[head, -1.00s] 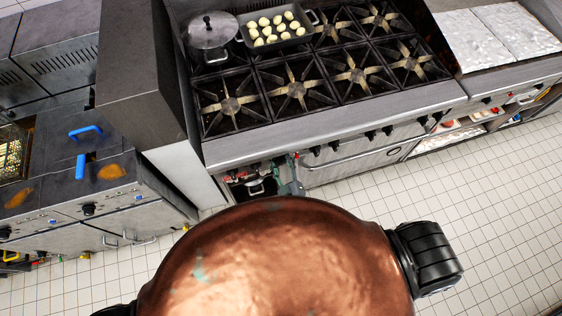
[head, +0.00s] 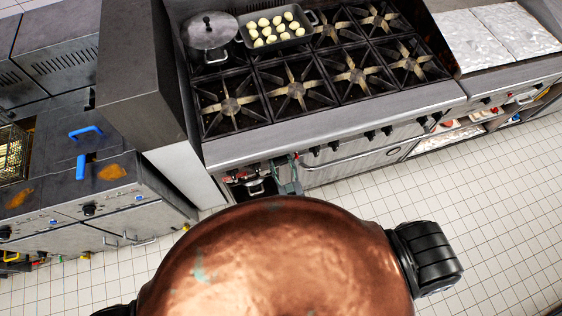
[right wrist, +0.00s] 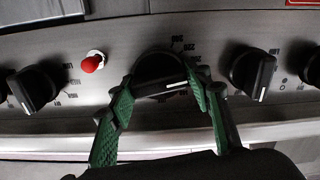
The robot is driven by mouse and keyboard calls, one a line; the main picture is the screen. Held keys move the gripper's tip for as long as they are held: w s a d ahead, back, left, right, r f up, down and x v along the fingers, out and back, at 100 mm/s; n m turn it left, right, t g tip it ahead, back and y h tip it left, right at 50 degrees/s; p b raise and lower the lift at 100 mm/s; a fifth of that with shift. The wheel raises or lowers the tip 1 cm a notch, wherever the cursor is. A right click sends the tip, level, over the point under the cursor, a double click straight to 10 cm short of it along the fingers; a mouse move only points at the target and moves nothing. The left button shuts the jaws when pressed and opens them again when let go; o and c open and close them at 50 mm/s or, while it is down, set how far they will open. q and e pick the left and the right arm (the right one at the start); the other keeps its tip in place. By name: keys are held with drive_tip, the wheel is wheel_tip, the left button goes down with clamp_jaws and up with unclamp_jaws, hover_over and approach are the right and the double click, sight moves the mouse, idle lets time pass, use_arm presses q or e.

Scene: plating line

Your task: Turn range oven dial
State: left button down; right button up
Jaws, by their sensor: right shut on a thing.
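The range (head: 330,128) stands ahead of me with its row of black dials along the front panel. My right gripper (head: 288,177) is at the left part of that panel, partly hidden by my copper body. In the right wrist view, my right gripper (right wrist: 161,90) has its green-padded fingers on either side of a round black dial (right wrist: 155,69) and is shut on it. The dial's white mark points to the right and slightly up. My left gripper is not in view.
A red button (right wrist: 92,62) and other black dials (right wrist: 252,74) sit beside the held dial. A lidded pot (head: 212,32) and a tray of pale round pieces (head: 303,37) stand on the burners. A fryer unit (head: 95,195) is at left. The tiled floor at right is clear.

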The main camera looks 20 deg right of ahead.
drive_tip(key=m, duration=0.5)
drive_tip(key=shift+d+m, duration=0.1)
drive_tip(key=shift+m, duration=0.2)
drive_tip(key=m, duration=0.4)
drive_tip(key=shift+f+m+b, duration=0.1)
drive_tip(key=shift+m+b, duration=0.2)
drive_tip(key=shift+b, duration=0.1)
drive_tip(key=m+b, duration=0.1)
drive_tip(key=m, duration=0.3)
drive_tip(key=shift+d+f, duration=0.1)
drive_tip(key=shift+d, duration=0.05)
drive_tip(key=m+b, duration=0.1)
drive_tip(key=m, duration=0.4)
drive_tip(key=shift+m, duration=0.4)
drive_tip(key=o, duration=1.1)
